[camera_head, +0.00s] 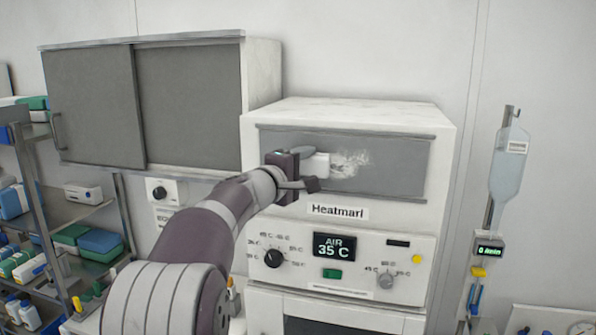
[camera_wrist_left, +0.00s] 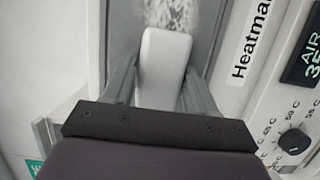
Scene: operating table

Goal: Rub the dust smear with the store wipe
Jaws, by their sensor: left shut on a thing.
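The dust smear (camera_head: 350,161) is a whitish, speckled patch on the grey front panel (camera_head: 405,170) of the Heatmari cabinet. It also shows at the top of the left wrist view (camera_wrist_left: 172,14). The store wipe (camera_head: 318,165) is a white block with rounded edges. My left gripper (camera_head: 305,170) is shut on the wipe, which sits between its two fingers in the left wrist view (camera_wrist_left: 163,70). The wipe's far end is at the left edge of the smear. I cannot tell whether it touches the panel. My right gripper is not in view.
The cabinet's control panel (camera_head: 335,260) with knobs and a display lies below. A wall cabinet (camera_head: 190,105) with sliding doors hangs at the left. Shelves (camera_head: 85,210) with boxes stand at the far left. An IV bag (camera_head: 508,165) hangs at the right.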

